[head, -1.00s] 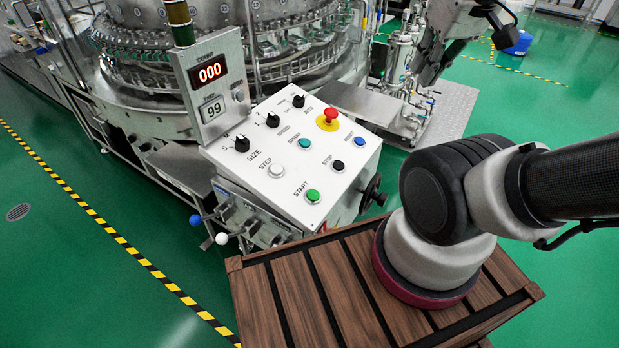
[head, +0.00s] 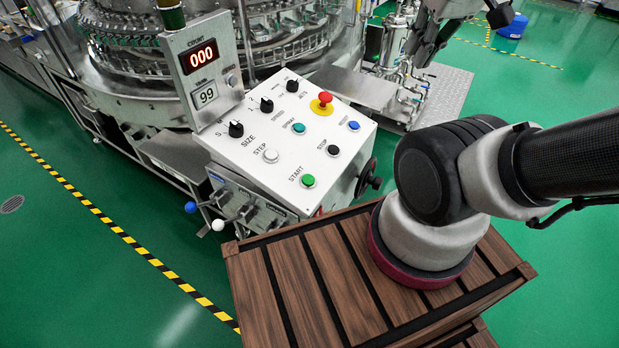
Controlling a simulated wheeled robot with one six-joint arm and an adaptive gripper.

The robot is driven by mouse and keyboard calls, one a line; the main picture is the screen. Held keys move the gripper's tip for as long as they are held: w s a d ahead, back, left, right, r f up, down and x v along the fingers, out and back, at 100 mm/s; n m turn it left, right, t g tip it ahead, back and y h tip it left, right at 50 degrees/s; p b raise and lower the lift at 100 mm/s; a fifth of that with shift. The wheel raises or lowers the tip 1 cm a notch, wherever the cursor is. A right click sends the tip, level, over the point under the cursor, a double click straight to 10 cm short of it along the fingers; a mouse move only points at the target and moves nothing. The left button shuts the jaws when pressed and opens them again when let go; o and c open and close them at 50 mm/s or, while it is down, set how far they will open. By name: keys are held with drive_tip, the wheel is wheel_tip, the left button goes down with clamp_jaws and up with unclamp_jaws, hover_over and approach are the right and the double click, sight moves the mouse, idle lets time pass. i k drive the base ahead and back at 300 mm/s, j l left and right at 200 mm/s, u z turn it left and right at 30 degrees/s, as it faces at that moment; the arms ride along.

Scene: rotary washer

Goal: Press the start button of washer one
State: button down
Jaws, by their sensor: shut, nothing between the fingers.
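The sloped white control panel (head: 283,125) of the washer stands in the middle of the head view. Its green START button (head: 308,181) is at the lower front corner, uncovered. A black STOP button (head: 333,150) is above and right of it, and a white STEP button (head: 270,156) is to its upper left. My gripper (head: 418,60) is at the top right, dark and partly cut off by the frame edge. It is shut and empty, beyond the panel's right side in the picture and apart from the START button.
A red emergency stop (head: 325,98), blue button (head: 353,126) and several black knobs share the panel. A display post (head: 203,75) reading 000 and 99 rises behind it. A black handwheel (head: 369,177) sticks out at its right. Steel pipework (head: 400,50) stands near my gripper.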

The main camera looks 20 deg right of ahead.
sight(308, 180)
drive_tip(key=k+j, duration=0.1)
drive_tip(key=j, duration=0.35)
drive_tip(key=k+j, duration=0.1)
drive_tip(key=j, duration=0.85)
drive_tip(key=k+j+z, duration=0.1)
drive_tip(key=j, duration=0.35)
drive_tip(key=k+j, duration=0.15)
drive_tip(key=j, duration=0.3)
